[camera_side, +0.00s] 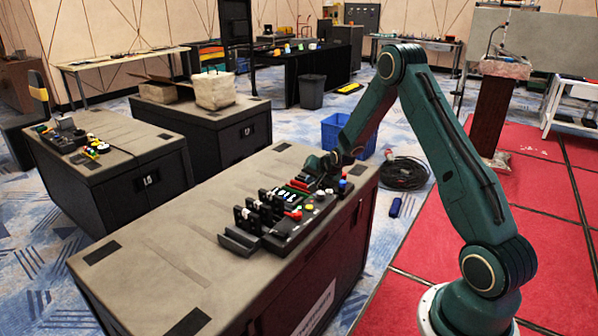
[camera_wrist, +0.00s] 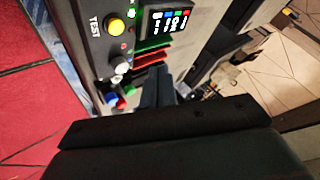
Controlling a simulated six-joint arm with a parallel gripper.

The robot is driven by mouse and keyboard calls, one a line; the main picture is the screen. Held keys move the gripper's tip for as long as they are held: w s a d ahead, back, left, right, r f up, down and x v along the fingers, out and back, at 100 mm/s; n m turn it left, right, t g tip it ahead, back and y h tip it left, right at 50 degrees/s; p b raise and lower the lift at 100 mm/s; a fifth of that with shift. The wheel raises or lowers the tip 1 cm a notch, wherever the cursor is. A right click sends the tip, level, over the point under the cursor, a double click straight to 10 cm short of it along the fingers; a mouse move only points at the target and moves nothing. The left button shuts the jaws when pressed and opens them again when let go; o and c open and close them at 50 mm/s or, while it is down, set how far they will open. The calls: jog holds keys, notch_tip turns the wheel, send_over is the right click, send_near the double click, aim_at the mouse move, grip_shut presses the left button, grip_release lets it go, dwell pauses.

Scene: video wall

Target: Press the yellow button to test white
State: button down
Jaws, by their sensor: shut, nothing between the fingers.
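The yellow button (camera_wrist: 115,26) is round and sits beside a TEST label on the black control panel (camera_side: 285,238). In the wrist view it is near the top left, next to a small lit screen (camera_wrist: 168,20). My gripper (camera_wrist: 158,72) is shut and empty, its fingers pointing toward the panel. In the wrist view the fingertips are below and right of the yellow button, apart from it in the picture. In the side view my gripper (camera_side: 322,168) is over the far end of the panel. I cannot tell its exact height above the surface.
A whitish knob (camera_wrist: 122,68) and blue, green and red buttons lie beside the fingers. Black upright parts (camera_side: 258,210) stand at the panel's near end. A blue crate (camera_side: 345,135) stands behind.

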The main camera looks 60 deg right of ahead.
aim_at(311, 209)
jog(key=shift+f, duration=3.75)
jog(key=shift+f, duration=0.85)
dwell(0.5)
jog(key=shift+r, duration=0.85)
jog(key=shift+r, duration=0.15)
jog(key=shift+r, duration=2.35)
jog(key=shift+r, duration=0.1)
